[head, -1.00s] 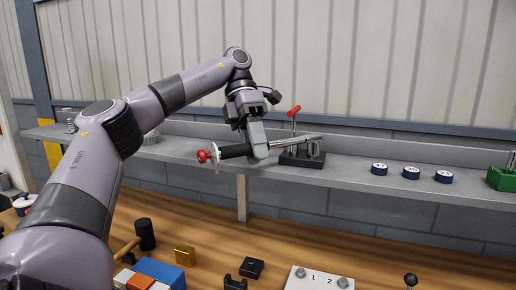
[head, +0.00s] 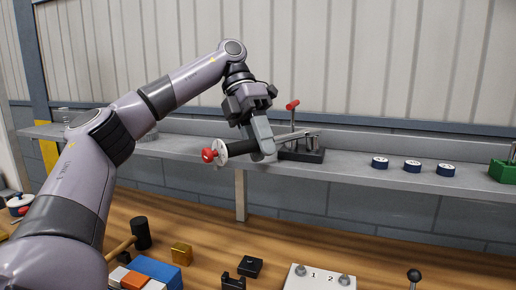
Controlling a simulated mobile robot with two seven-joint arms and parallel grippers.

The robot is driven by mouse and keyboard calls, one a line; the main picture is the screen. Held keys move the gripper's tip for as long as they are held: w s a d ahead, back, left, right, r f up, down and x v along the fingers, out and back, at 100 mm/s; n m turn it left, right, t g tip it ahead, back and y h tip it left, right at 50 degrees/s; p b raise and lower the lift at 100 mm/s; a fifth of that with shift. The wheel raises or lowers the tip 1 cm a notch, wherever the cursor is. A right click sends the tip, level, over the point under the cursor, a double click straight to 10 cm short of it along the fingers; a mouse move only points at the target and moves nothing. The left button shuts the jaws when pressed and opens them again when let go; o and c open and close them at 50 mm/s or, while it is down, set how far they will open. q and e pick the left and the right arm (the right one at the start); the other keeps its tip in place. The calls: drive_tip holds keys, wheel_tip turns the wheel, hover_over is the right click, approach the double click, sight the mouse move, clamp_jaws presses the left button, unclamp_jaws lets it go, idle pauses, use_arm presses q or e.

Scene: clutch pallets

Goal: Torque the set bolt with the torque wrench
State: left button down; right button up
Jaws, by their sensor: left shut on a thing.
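My left gripper (head: 263,150) is shut on the black handle of the torque wrench (head: 239,149), just in front of the wall shelf. The wrench has a red knob and a pale disc at its left end. Its silver shaft runs right and back to a black block fixture (head: 303,155) on the shelf, where small upright metal parts stand. I cannot tell whether the wrench head sits on a bolt there. On the bench, a pale plate marked 1 and 2 (head: 315,278) carries two bolt-like heads. My right gripper is not in view.
Several dark blue round pieces (head: 412,166) and a green block (head: 502,175) are on the shelf to the right. A mallet (head: 141,233), a brass block (head: 181,254), a blue box (head: 155,270) and a black block (head: 249,266) lie on the bench.

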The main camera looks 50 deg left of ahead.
use_arm(q)
drive_tip(key=shift+r, duration=0.1)
idle(0.3)
drive_tip(key=shift+d+b, duration=0.3)
drive_tip(key=shift+b, duration=0.1)
drive_tip(key=shift+d+n+t+b, duration=0.7)
drive_tip(key=shift+d+n+b, duration=0.3)
drive_tip(key=shift+d, duration=0.05)
